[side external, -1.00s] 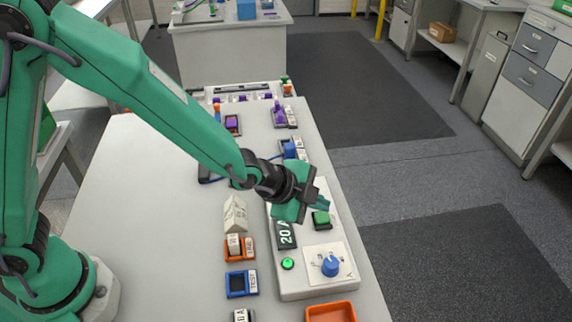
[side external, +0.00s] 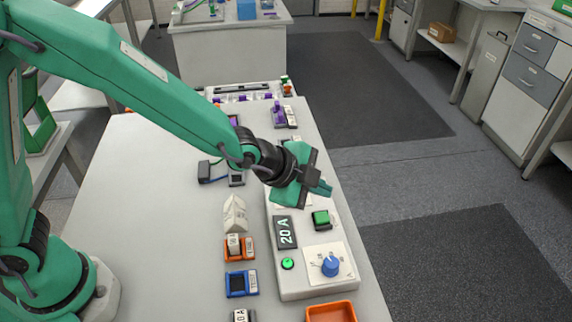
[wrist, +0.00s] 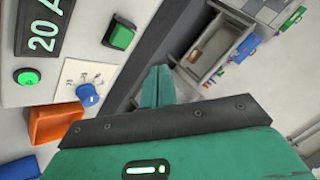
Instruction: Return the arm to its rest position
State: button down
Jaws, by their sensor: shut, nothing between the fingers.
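My gripper (side external: 322,187) is shut and empty. It hangs in the air above the far part of the white cycler box (side external: 307,292) in the side view, with its fingers pointing right. In the wrist view my gripper's closed fingers (wrist: 157,88) lie together over the table edge and floor. The box carries a display reading 20 A (side external: 285,232), a lit green round button (side external: 287,263), a green square button (side external: 321,217) and a blue knob (side external: 330,265). The far part of the box is hidden behind my gripper.
An orange tray (side external: 331,312) stands at the box's near end. A blue holder (side external: 241,283), an orange holder (side external: 239,249) and a white wedge-shaped piece (side external: 235,213) sit left of it. Purple parts (side external: 279,113) stand farther back. The table's left side is clear.

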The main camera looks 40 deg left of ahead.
dwell(0.3)
jog(key=s+a+r+n+y, duration=0.1)
jog(key=s+a+r+n, duration=0.3)
jog(key=a, duration=0.4)
jog(key=s+a+r+n+g+y, duration=0.1)
jog(key=s+a+r+n+y, duration=0.2)
jog(key=a, duration=0.4)
jog(key=s+a+r+n, duration=0.4)
jog(key=a+r+n, duration=0.1)
jog(key=a, duration=0.3)
jog(key=s+a+n+g+y, duration=0.1)
jog(key=s+a+n, duration=0.3)
jog(key=s, duration=0.5)
jog(key=shift+a+r+n, duration=0.3)
jog(key=shift+a+r, duration=0.1)
jog(key=shift+a, duration=0.15)
jog(key=shift+s, duration=0.1)
dwell(1.2)
